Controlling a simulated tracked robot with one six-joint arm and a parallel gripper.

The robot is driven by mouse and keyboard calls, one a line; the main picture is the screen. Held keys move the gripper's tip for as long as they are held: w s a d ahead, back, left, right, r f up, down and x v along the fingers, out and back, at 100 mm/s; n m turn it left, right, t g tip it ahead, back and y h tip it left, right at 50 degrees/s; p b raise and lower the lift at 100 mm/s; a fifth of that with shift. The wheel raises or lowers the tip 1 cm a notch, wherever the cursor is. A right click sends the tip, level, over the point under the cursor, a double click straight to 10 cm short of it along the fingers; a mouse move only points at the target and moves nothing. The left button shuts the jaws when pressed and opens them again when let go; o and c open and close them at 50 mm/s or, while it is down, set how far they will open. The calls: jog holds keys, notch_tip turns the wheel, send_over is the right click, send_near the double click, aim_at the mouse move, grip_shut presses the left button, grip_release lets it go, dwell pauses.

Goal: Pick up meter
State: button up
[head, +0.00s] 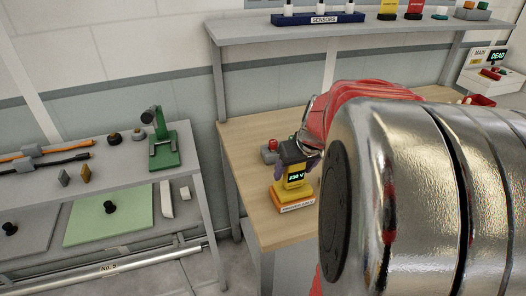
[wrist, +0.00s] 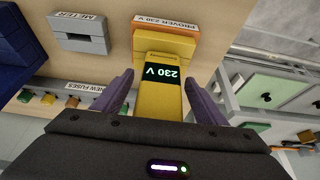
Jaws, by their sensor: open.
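The meter is a yellow device (head: 295,181) with a dark display reading 230 V. It stands upright on the yellow and orange block labelled PROVER 230 V (head: 295,207) on the wooden bench. In the wrist view the meter (wrist: 163,98) lies between the two purple fingers of my gripper (wrist: 158,82). The fingers are open, with a visible gap on each side of the meter. The prover block (wrist: 165,38) is just beyond the fingertips. In the head view my arm hides part of the bench right of the meter.
A grey holder labelled METER (wrist: 79,38) looks empty beside the prover. A row of small coloured blocks labelled NEW FUSES (wrist: 50,99) and a dark blue bin (wrist: 20,45) are nearby.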

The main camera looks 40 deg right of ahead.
jog(key=c, duration=1.3)
jog(key=shift+c, duration=0.2)
jog(key=shift+r, duration=0.15)
notch_tip(320, 180, up, 10)
jog(key=shift+f, duration=0.1)
jog(key=shift+a+f, duration=0.1)
dwell(0.4)
